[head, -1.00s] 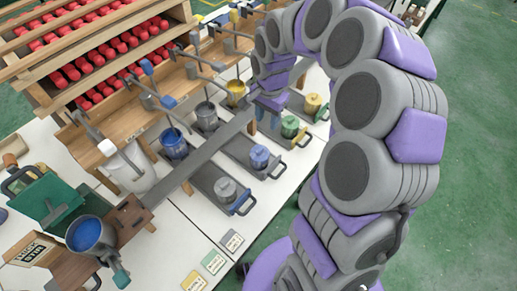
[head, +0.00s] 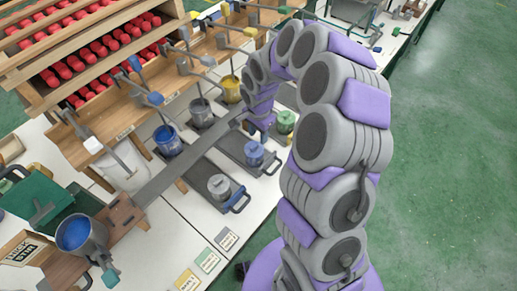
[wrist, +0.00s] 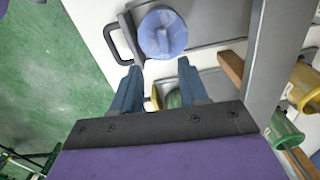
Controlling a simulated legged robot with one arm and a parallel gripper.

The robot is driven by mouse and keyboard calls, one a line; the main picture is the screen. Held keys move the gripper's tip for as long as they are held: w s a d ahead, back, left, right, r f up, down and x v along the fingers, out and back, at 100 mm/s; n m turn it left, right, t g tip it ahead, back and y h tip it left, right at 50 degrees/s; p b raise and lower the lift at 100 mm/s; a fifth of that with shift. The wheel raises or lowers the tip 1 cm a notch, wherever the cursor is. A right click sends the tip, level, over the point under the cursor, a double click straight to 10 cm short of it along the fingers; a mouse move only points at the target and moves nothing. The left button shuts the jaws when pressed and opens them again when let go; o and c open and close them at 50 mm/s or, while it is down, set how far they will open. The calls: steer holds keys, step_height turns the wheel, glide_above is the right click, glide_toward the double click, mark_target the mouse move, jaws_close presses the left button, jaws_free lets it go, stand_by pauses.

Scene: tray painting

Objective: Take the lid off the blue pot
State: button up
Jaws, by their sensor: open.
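The blue pot (head: 254,155) stands on a dark tray with a black handle, and its blue lid (wrist: 162,32) with a raised grip bar is on it. In the wrist view the lid is seen from above, just beyond my fingertips. My gripper (wrist: 159,66) is open and empty, its two blue-grey fingers on either side of the gap in front of the lid. They do not appear to touch it. In the head view my purple gripper (head: 262,128) is low over the trays, close behind the blue pot; its fingertips are hard to make out there.
A grey lidded pot (head: 219,186) stands nearer on its tray, and a green lidded pot (head: 285,122) is beyond the blue one. Open paint pots with stirrers, including a blue one (head: 168,141), line the wooden rack. A long grey rail (head: 165,180) runs behind the trays.

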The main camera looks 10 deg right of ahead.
mark_target(256, 145)
steer(key=a+f+b, duration=0.1)
steer(key=a+f, duration=0.2)
steer(key=f, duration=0.1)
steer(key=shift+a, duration=0.15)
steer(key=shift+d+f+b, duration=0.4)
steer(key=shift+d+f, duration=0.3)
steer(key=shift+d, duration=0.7)
steer(key=shift+a, duration=0.95)
steer(key=c, duration=0.4)
steer(key=shift+a, duration=0.25)
steer(key=c, duration=0.3)
steer(key=shift+d, duration=0.95)
jaws_close()
